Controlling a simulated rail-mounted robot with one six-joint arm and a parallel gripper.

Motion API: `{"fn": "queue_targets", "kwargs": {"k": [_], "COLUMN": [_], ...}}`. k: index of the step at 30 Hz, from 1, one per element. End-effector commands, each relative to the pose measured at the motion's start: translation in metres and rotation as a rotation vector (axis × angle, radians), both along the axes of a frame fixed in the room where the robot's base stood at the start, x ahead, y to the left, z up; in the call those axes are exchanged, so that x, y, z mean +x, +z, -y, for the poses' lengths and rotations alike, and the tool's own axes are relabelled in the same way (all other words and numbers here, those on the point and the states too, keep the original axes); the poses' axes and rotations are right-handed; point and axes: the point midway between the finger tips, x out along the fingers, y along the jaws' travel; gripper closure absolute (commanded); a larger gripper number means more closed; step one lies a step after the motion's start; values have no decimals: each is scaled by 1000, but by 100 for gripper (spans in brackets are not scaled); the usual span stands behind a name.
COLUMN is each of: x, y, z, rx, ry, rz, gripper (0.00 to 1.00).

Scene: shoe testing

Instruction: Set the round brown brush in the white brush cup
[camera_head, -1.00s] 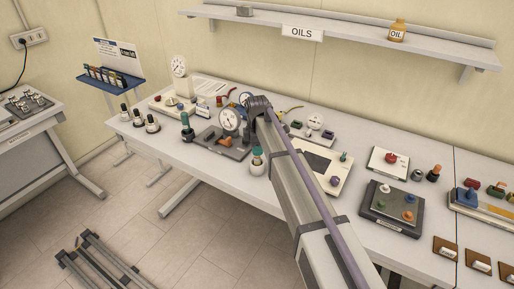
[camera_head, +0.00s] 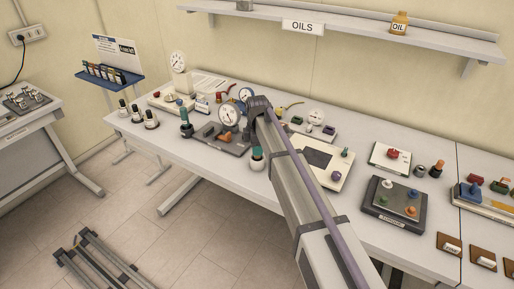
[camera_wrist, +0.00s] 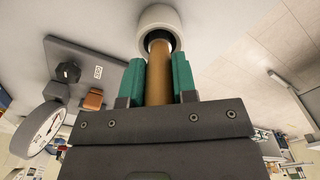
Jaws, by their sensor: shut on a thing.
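The round brown brush (camera_wrist: 159,75) shows in the wrist view as a brown cylinder between my gripper's green finger pads. My gripper (camera_wrist: 159,82) is shut on it. The white brush cup (camera_wrist: 160,18) is straight beyond the fingertips, with its dark mouth facing me. The brush's far end overlaps that mouth; how deep it sits cannot be told. In the head view, the white cup (camera_head: 257,166) stands near the table's front edge, with my green fingertips (camera_head: 257,153) just above it. My arm hides much of the gripper there.
A grey plate (camera_head: 222,147) with a dial gauge (camera_head: 228,117) and small blocks lies just left of the cup. A cream device with a dark panel (camera_head: 319,156) is to the right. Several dark-and-white bottles (camera_head: 137,116) stand at the table's left end.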

Motion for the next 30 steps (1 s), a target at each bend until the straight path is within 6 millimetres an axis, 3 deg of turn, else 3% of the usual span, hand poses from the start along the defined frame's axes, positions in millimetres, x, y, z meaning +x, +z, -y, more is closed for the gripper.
{"fn": "queue_targets", "kwargs": {"k": [3,4,13,23,30], "x": [0,0,0,0,0], "y": [-4,-3,-3,7,62], "z": [0,0,0,0,0], "rx": [0,0,0,0,0], "ry": [0,0,0,0,0], "rz": [0,0,0,0,0], "gripper": [97,72,44,44,44]}}
